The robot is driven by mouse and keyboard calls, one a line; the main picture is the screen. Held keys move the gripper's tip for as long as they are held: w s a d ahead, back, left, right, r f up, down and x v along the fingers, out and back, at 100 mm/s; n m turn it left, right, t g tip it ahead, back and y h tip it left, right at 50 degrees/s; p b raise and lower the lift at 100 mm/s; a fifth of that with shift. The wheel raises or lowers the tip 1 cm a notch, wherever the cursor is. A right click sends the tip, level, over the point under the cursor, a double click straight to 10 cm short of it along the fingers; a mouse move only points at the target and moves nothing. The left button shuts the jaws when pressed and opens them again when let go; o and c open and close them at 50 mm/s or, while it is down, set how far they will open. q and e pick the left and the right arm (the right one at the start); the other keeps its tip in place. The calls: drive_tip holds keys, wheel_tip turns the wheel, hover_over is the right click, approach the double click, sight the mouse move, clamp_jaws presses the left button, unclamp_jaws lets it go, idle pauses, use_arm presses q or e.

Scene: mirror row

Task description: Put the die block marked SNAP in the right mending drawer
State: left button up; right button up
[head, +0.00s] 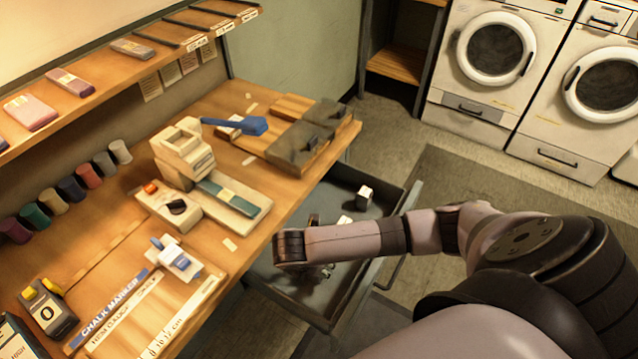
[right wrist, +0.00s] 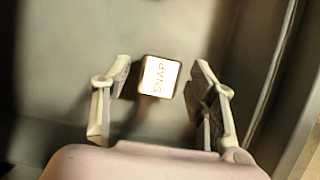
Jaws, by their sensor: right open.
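The die block marked SNAP (right wrist: 160,77) shows in the right wrist view with its pale, lettered face up. It lies between the fingertips of my right gripper (right wrist: 161,85), with a gap at each side. That gripper is open and not holding the block. In the head view, my right gripper (head: 323,271) is partly hidden under my arm, over an open grey drawer (head: 285,287) below the bench. I cannot pick out the SNAP block in the head view. My left gripper is not in view.
A pale block (head: 365,197) stands toward the drawer's far end, with another pale piece (head: 345,220) near my forearm. Washing machines (head: 496,50) stand at the back.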

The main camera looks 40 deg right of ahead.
drive_tip(key=v, duration=0.7)
drive_tip(key=shift+r, duration=0.2)
drive_tip(key=shift+a, duration=0.1)
